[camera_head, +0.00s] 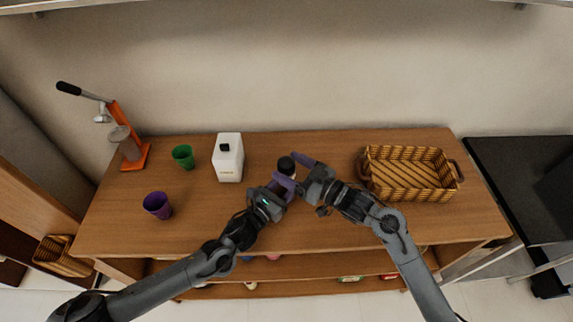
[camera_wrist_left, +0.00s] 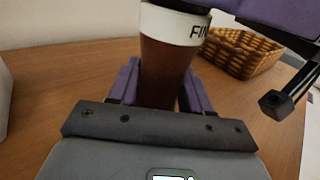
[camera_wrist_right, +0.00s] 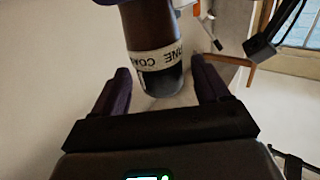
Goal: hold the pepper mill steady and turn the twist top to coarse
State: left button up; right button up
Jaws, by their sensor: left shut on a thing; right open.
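The pepper mill stands upright near the middle of the table; its black twist top (camera_head: 286,164) shows in the head view. In the left wrist view its brown body (camera_wrist_left: 166,65) and white lettered band (camera_wrist_left: 172,22) show. My left gripper (camera_head: 283,188) is shut on the brown body. My right gripper (camera_head: 297,170) is open at the height of the top, one purple finger on each side. In the right wrist view the black top (camera_wrist_right: 160,83) lies between the spread fingers, with visible gaps. The band there (camera_wrist_right: 155,57) reads partly; the full setting is hidden.
A white canister (camera_head: 228,160), green cup (camera_head: 183,156), purple cup (camera_head: 157,205) and orange lever press (camera_head: 130,150) stand to the left. A wicker basket (camera_head: 408,174) stands right, close to my right arm. The table (camera_head: 330,228) is bare toward its front.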

jog(key=v, duration=1)
jog(key=shift+s+d, duration=0.15)
pick_arm(q)
jog(key=o, duration=1.3)
jog(key=shift+c, duration=0.2)
